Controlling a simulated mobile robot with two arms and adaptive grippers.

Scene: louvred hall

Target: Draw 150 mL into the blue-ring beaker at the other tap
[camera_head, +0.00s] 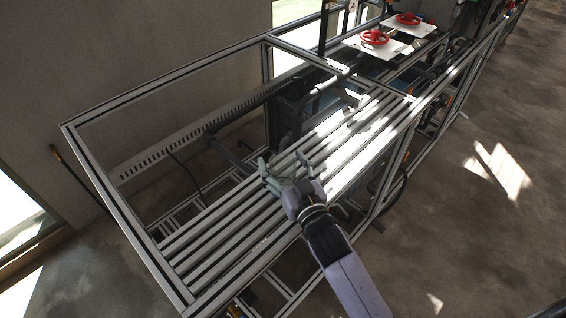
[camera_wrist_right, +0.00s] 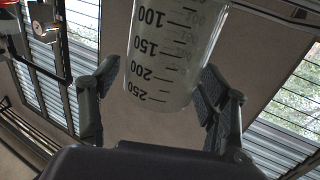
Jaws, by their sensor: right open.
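A clear beaker (camera_wrist_right: 165,62) with black volume marks from 100 to 250 fills the upper middle of the right wrist view. Its 250 mark is lowest in the picture, and no blue ring shows. My right gripper (camera_head: 282,162) is open, low over the slatted rack in the head view. In the right wrist view its fingers (camera_wrist_right: 160,85) stand on both sides of the beaker; I cannot tell whether they touch it. The beaker is hard to make out in the head view. Two red handwheels (camera_head: 374,37) (camera_head: 408,19) sit on white plates at the back.
The slatted metal rack (camera_head: 215,235) has an aluminium frame (camera_head: 105,195) around it. A dark pipe (camera_head: 250,105) runs above the slats behind my gripper. The slats at front left are bare. Open floor (camera_head: 470,230) lies to the right.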

